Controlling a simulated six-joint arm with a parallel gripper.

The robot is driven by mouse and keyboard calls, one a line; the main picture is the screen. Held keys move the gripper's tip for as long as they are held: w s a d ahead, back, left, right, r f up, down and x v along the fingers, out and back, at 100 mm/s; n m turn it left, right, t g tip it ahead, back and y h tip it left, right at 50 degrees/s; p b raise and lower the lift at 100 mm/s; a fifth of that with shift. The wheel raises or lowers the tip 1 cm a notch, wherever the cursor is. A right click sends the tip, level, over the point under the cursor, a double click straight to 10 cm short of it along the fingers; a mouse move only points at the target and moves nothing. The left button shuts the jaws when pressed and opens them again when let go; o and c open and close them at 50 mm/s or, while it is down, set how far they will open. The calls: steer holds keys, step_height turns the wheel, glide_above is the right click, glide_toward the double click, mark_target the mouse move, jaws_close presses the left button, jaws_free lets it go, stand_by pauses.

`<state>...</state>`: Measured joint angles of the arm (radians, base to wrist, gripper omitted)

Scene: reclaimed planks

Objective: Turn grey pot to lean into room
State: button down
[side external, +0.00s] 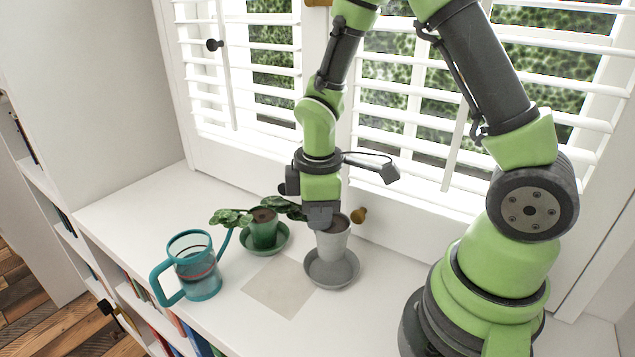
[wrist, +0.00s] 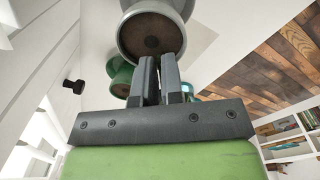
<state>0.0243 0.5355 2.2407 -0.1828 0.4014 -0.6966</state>
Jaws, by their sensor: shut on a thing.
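The grey pot (side external: 335,243), with brown soil, is at the grey saucer (side external: 345,277) on the white sill. I cannot tell whether its base touches the saucer. My gripper (side external: 321,222) points down and is shut on the pot's rim, at the left in the side view. In the wrist view, the fingers (wrist: 158,80) meet the near rim of the grey pot (wrist: 130,38), and its soil shows. I see no plant clearly rising from this pot; the gripper hides part of its top.
A green pot (side external: 263,234) with leaves stands in a green saucer (side external: 282,241) close on the left. A teal watering can (side external: 199,272) stands farther left. A pale square (side external: 276,288) lies bare in front. Shuttered windows and a brass knob (side external: 358,215) are behind.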

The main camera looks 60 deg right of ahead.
mark_target(319, 232)
steer(key=shift+s+f, duration=0.1)
steer(key=shift+f, duration=1.8)
steer(key=c, duration=1.2)
jaws_free()
steer(key=shift+o, duration=0.2)
steer(key=shift+r, duration=0.1)
